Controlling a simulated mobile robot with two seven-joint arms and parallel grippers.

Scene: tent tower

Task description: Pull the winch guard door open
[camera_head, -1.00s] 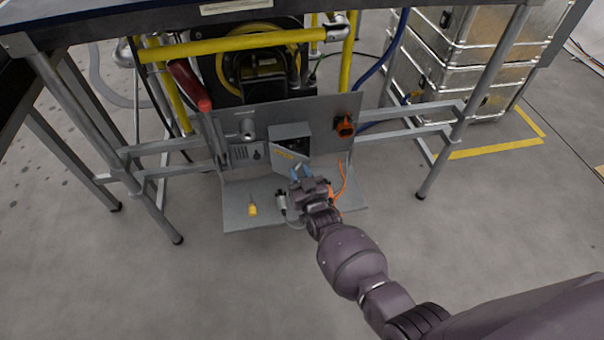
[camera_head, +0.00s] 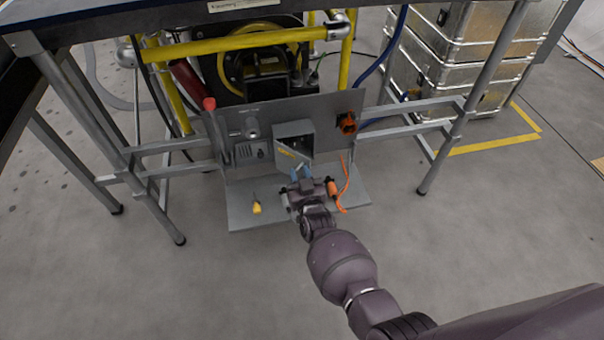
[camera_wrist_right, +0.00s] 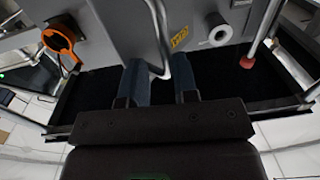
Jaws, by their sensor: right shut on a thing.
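The winch guard is a small grey box (camera_head: 294,129) on the upright grey panel under the table. Its door (camera_head: 287,155) bears a yellow label, and a dark gap shows beside the door in the head view. The label (camera_wrist_right: 180,38) also shows in the wrist view. My right gripper (camera_head: 301,172) is in front of the door, its blue fingers (camera_wrist_right: 158,85) shut on a bent metal bar handle (camera_wrist_right: 163,68). The exact contact is partly hidden by the fingers. My left gripper is not in view.
A grey shelf (camera_head: 240,217) below the panel carries a yellow-handled tool (camera_head: 257,208) and an orange-handled thing (camera_head: 333,188) with an orange cord. An orange fitting (camera_head: 347,123) is at the panel's right and a red-knobbed lever (camera_head: 209,104) at its left. Table legs flank the panel.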

